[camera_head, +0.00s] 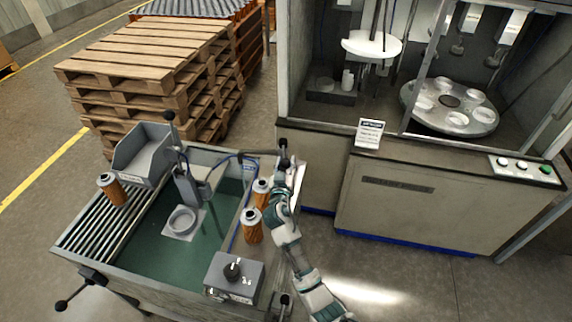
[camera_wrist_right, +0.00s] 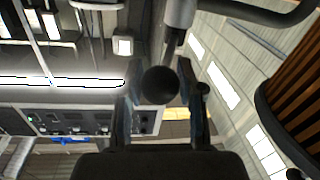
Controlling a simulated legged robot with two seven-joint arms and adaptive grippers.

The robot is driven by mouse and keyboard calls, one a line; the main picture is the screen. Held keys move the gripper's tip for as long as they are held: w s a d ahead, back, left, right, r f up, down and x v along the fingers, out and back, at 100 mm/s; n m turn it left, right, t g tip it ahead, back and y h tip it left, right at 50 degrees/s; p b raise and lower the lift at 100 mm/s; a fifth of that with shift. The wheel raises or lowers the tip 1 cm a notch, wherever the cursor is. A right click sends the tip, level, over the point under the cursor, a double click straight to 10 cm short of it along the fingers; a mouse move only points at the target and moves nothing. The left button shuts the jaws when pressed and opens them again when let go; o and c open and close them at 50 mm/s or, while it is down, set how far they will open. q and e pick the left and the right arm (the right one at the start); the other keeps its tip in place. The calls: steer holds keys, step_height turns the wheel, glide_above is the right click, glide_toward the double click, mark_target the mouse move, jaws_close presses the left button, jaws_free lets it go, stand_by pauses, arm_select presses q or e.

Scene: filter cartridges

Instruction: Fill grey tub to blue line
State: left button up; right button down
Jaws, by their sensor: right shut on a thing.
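A grey tub (camera_head: 150,150) with an open top stands at the far left corner of the workbench. I see no blue line on it, and its floor is partly hidden. Two more, a rear one (camera_head: 262,190) and a front one (camera_head: 251,227), stand at the right side. My right gripper (camera_head: 284,152) is at the bench's far right, beside the rear cartridge. In the wrist view its fingers are shut on a black ball knob (camera_wrist_right: 160,85) at a lever end. My left gripper is not in view.
A round grey holder (camera_head: 182,222) sits on the green bench top (camera_head: 150,245), under a grey fixture (camera_head: 188,188). A grey box with a black knob (camera_head: 233,277) is at the front. A large machine (camera_head: 410,200) stands right; pallets (camera_head: 150,70) are stacked behind.

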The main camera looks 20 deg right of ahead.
steer(key=c, duration=0.7)
jaws_free()
steer(key=shift+r, duration=0.15)
steer(key=shift+a, duration=0.1)
steer(key=shift+s+a, duration=0.1)
steer(key=shift+s, duration=0.1)
steer(key=v, duration=1.1)
steer(key=shift+s+a, duration=0.15)
steer(key=shift+s, duration=0.1)
